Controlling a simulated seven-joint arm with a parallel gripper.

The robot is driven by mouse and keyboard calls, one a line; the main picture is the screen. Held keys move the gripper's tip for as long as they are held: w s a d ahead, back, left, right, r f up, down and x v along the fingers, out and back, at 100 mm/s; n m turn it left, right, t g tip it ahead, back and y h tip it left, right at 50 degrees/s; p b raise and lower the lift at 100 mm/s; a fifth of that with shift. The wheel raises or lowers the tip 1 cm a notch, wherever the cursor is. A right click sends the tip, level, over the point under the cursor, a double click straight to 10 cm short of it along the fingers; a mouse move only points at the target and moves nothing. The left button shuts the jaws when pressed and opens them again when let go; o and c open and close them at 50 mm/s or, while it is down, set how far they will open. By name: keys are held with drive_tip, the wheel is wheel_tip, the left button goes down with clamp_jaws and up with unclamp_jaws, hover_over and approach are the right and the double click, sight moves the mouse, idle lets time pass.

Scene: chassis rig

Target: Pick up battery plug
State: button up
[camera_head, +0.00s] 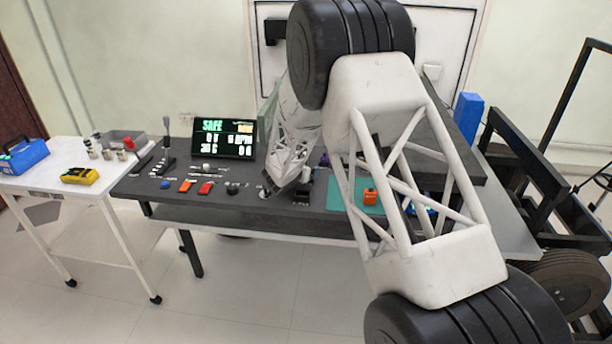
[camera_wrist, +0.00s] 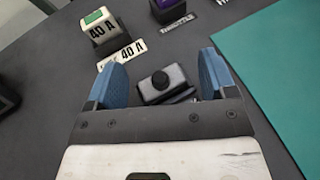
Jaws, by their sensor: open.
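My gripper (camera_wrist: 162,68) is open in the wrist view, its two blue fingers apart. A small dark grey block with a black round knob (camera_wrist: 161,83) lies between them with gaps on both sides; I see no grip on it. In the head view my gripper (camera_head: 273,188) is low over the dark workbench. No part is legibly marked as the battery plug. An orange part (camera_head: 187,186) and a red part (camera_head: 206,188) lie on the bench left of my gripper. Another orange piece (camera_head: 370,196) is on the teal mat (camera_head: 340,194). I cannot tell which is the plug.
A grey-and-green block marked 40 A (camera_wrist: 97,28) and a purple-topped part by a throttle label (camera_wrist: 168,10) stand beyond the fingers. A lit display (camera_head: 224,138) stands at the bench's back. A white table (camera_head: 40,182) is at left. A black frame (camera_head: 550,150) stands at right.

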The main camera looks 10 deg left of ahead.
drive_tip(key=shift+c, duration=0.4)
drive_tip(key=c, duration=0.9)
drive_tip(key=shift+r, duration=0.15)
drive_tip(key=shift+r, duration=0.4)
wheel_tip(320, 180, up, 3)
drive_tip(key=shift+f, duration=0.15)
drive_tip(key=s+d, duration=0.1)
drive_tip(key=s, duration=0.4)
drive_tip(key=s+d, duration=0.2)
drive_tip(key=s, duration=0.3)
drive_tip(key=s+d+r, duration=0.1)
drive_tip(key=s+d, duration=0.1)
drive_tip(key=s, duration=0.3)
drive_tip(key=shift+r, duration=0.1)
